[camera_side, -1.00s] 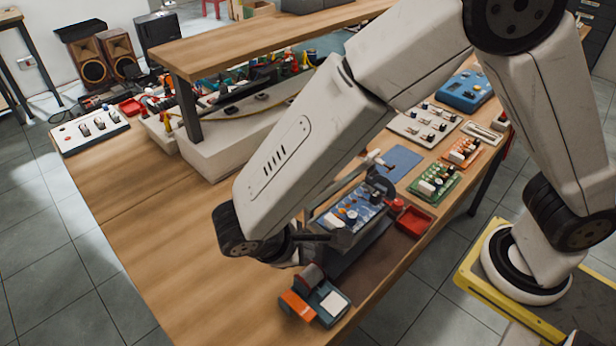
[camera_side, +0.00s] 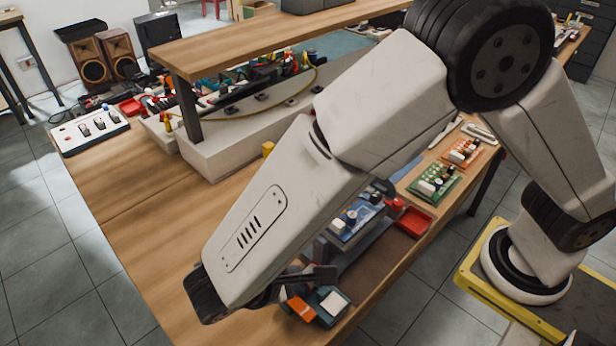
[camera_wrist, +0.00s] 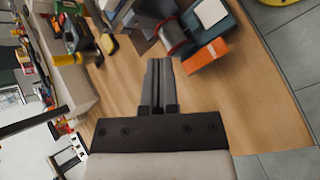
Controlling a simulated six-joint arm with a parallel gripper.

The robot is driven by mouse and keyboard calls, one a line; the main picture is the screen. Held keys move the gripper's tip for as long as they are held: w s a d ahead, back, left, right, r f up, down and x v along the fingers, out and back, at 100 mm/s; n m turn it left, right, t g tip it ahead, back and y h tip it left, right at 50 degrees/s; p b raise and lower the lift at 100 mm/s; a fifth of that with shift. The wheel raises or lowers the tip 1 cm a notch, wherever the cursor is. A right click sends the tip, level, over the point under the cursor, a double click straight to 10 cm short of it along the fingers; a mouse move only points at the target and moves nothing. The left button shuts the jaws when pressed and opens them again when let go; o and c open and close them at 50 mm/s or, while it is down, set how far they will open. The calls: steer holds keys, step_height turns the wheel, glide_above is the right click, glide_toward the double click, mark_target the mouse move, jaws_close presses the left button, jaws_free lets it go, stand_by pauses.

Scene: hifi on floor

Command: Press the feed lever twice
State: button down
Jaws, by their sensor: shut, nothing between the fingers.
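A small teal device (camera_side: 337,306) stands near the table's front edge. It carries a white pad (camera_side: 333,302) and an orange tab (camera_side: 301,308), which looks like the feed lever. The orange tab (camera_wrist: 206,57) also shows in the wrist view, beside a dark red roll (camera_wrist: 172,36). My gripper (camera_wrist: 158,62) is shut and empty, with its tips left of the orange tab and apart from it in the picture. In the side view my gripper (camera_side: 322,273) is partly hidden by my arm and is just behind the device, hiding the roll. I cannot tell its height.
A blue circuit board (camera_side: 352,222) in a holder stands behind the device, partly hidden by my arm. A red tray (camera_side: 412,222) and a green board (camera_side: 434,185) lie to the right. The wooden table (camera_side: 160,250) is clear to the left.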

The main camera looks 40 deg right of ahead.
mark_target(301, 300)
steer(key=shift+f, duration=4.25)
steer(key=shift+f, duration=1.2)
steer(key=shift+r, duration=0.2)
stand_by(0.5)
steer(key=shift+r, duration=1)
steer(key=shift+r, duration=0.15)
steer(key=shift+r, duration=2.35)
